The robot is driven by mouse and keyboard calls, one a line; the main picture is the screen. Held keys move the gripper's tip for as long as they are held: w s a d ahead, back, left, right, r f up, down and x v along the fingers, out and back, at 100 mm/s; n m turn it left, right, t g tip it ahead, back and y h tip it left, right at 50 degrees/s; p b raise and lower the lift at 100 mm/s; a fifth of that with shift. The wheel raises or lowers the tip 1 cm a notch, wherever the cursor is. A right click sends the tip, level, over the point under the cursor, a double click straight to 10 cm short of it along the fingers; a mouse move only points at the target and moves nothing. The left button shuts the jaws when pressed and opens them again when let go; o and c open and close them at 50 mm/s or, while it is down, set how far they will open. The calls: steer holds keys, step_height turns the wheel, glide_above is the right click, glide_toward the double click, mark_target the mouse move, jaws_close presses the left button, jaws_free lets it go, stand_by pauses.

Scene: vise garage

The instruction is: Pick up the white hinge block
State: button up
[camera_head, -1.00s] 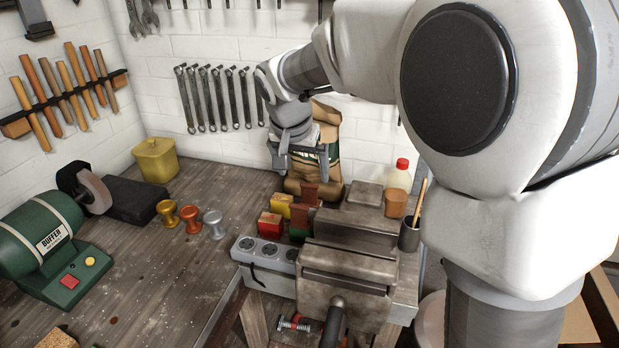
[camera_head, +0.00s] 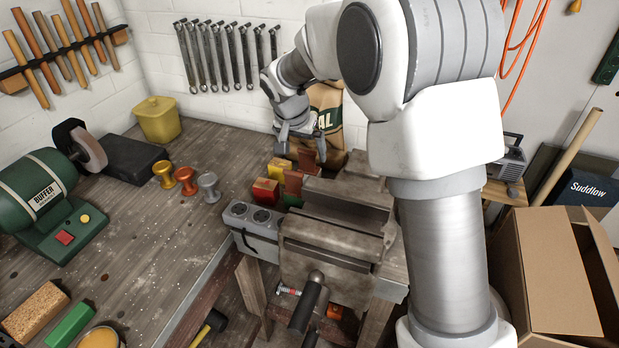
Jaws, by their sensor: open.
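I cannot make out a white hinge block in this view. My gripper (camera_head: 301,148) is open and points down at the back of the workbench, near a cluster of small blocks. The cluster holds a yellow block (camera_head: 279,168), a red block (camera_head: 265,191), an orange-brown block (camera_head: 294,183) and a darker brown upright block (camera_head: 307,160). Something green shows low among them. I see nothing held between the fingers. My arm hides part of the bench behind and to the right of the vise.
A large metal vise (camera_head: 330,245) stands just in front of the blocks, with a grey power strip (camera_head: 252,220) at its left. Three spool-shaped knobs (camera_head: 186,181) stand further left. A paper sack (camera_head: 326,112) is behind my gripper.

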mark_target(307, 161)
steer(key=x, duration=0.4)
steer(key=shift+w+f, duration=0.1)
steer(key=shift+f, duration=0.2)
steer(key=x, duration=0.5)
steer(key=shift+a+f, duration=0.1)
steer(key=shift+f, duration=0.1)
jaws_close()
